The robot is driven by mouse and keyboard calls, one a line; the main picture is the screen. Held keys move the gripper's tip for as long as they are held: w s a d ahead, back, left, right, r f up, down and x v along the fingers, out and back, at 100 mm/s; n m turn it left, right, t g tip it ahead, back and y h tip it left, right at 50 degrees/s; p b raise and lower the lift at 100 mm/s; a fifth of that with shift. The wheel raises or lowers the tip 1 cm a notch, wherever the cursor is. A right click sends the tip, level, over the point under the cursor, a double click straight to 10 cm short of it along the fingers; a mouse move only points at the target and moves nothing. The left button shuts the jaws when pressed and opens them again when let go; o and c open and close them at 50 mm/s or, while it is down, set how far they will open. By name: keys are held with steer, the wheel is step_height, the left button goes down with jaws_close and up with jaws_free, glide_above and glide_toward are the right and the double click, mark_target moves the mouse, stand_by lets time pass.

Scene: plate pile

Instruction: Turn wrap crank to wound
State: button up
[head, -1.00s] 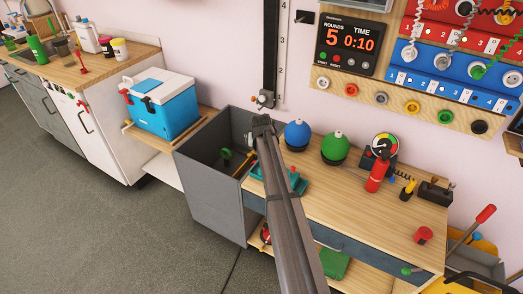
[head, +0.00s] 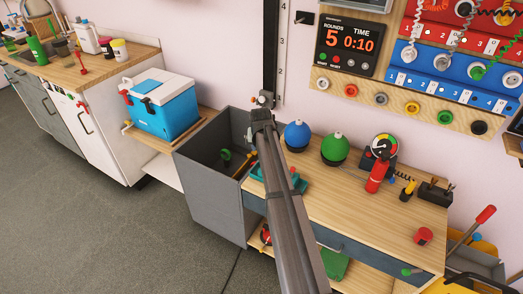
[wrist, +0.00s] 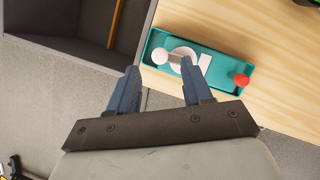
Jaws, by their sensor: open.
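The wrap crank appears to be a teal holder (wrist: 222,78) on the wooden bench, with a white disc, a pale round knob (wrist: 160,55) and a red knob (wrist: 242,80) at its right end. In the head view the teal holder (head: 300,184) is partly hidden behind my arm. My gripper (wrist: 160,68) is open, with its two dark blue fingers apart and nothing held. In the wrist view the fingertips overlap the near left edge of the holder by the pale knob. I cannot tell whether they touch it.
A grey open bin (head: 211,195) with a yellow stick in it stands left of the bench (head: 375,222). A blue ball (head: 297,134), a green ball (head: 335,147), a gauge and a red extinguisher (head: 377,178) stand along the back. The bench's middle right is clear.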

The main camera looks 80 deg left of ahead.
steer(key=v, duration=0.9)
steer(key=shift+r, duration=0.25)
